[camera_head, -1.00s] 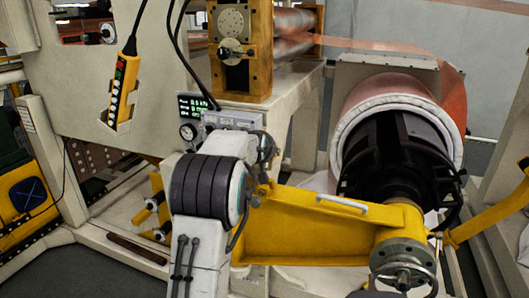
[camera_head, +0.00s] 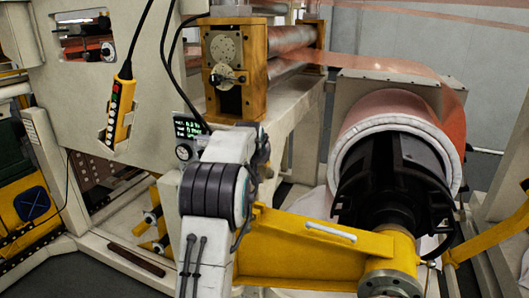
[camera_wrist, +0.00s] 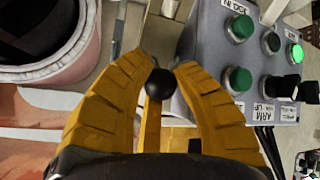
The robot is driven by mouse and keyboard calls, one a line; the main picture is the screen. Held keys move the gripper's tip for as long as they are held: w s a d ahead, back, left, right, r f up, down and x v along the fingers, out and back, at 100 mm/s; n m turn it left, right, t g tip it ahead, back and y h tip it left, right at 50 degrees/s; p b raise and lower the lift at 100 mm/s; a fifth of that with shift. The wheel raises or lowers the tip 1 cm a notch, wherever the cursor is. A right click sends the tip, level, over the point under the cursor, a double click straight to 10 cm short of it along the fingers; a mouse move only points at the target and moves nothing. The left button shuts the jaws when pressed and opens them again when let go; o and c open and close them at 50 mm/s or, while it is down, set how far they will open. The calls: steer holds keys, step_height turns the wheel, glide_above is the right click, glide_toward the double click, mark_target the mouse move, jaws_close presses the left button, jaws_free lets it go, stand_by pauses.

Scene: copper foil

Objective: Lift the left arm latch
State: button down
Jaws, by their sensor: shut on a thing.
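In the wrist view, the latch shows as a yellow lever (camera_wrist: 152,128) with a round black knob (camera_wrist: 160,84) at its end. My gripper (camera_wrist: 163,60) has its two yellow ribbed fingers closed in on either side of the knob and lever. The fingertips reach just past the knob, with a small gap between the tips. In the head view, my own arm hides the gripper and the latch. The yellow support arm (camera_head: 290,240) with a silver bar handle (camera_head: 330,231) reaches right from behind my arm to below the copper roll (camera_head: 410,112).
A grey control box (camera_wrist: 207,55) with green buttons and black selector knobs stands close right of my gripper. The roll's pale edge (camera_wrist: 75,62) is at the upper left. A yellow pendant (camera_head: 118,112) hangs on the machine frame at left. A roller stand (camera_head: 255,75) is behind.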

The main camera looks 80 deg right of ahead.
steer(key=shift+s+r+y+p, duration=0.1)
steer(key=shift+r+y+p, duration=0.05)
steer(key=shift+y+p, duration=0.2)
stand_by(0.3)
steer(key=c, duration=1.4)
jaws_free()
steer(key=shift+c, duration=0.2)
steer(key=shift+o, duration=1.4)
steer(key=shift+s+a+r, duration=0.1)
steer(key=shift+a, duration=0.05)
steer(key=shift+o, duration=1.1)
steer(key=v, duration=1.1)
steer(key=shift+a+r, duration=0.15)
steer(key=shift+a, duration=0.2)
